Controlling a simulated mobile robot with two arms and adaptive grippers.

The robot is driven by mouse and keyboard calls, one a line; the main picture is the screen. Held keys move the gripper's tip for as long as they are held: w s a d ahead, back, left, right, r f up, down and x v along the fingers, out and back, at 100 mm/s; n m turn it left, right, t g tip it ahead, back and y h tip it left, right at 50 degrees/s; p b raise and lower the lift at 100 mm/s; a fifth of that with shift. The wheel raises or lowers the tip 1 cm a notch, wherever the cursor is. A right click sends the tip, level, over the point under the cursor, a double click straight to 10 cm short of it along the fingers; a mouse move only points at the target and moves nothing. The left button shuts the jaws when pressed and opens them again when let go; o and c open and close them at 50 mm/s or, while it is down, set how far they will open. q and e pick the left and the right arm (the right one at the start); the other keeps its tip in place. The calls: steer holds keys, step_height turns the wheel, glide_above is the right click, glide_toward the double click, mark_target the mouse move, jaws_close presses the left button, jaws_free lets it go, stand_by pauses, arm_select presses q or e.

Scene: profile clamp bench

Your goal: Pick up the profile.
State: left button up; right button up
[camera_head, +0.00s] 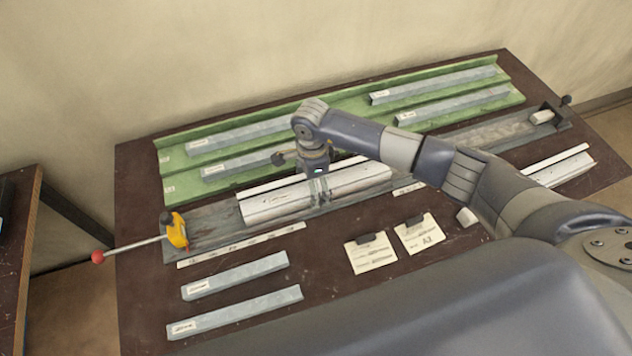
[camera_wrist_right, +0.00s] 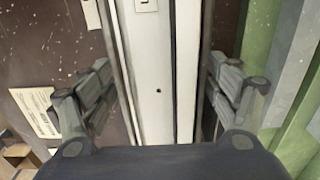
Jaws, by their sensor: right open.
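The silver-white profile (camera_head: 355,183) lies along the grey clamp rail (camera_head: 212,232) in the middle of the bench. My right gripper (camera_head: 318,190) points down over its middle. In the right wrist view, the open fingers (camera_wrist_right: 160,88) stand on either side of the profile (camera_wrist_right: 158,95), which runs lengthwise between them. It has a small dark hole and a white label on its face. Whether the fingers touch its sides I cannot tell. My left gripper is not in view.
A yellow clamp (camera_head: 177,232) with a red-knobbed lever stands at the rail's left end, a dark clamp (camera_head: 552,117) at its right. Grey bars lie in green trays (camera_head: 178,150) behind and on the bench front left. Another pale profile (camera_head: 565,170) lies right. Two tagged cards (camera_head: 370,254) lie in front.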

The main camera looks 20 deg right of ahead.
steer(key=shift+c, duration=0.6)
steer(key=c, duration=1.4)
steer(key=shift+w+r, duration=0.1)
steer(key=shift+r, duration=0.1)
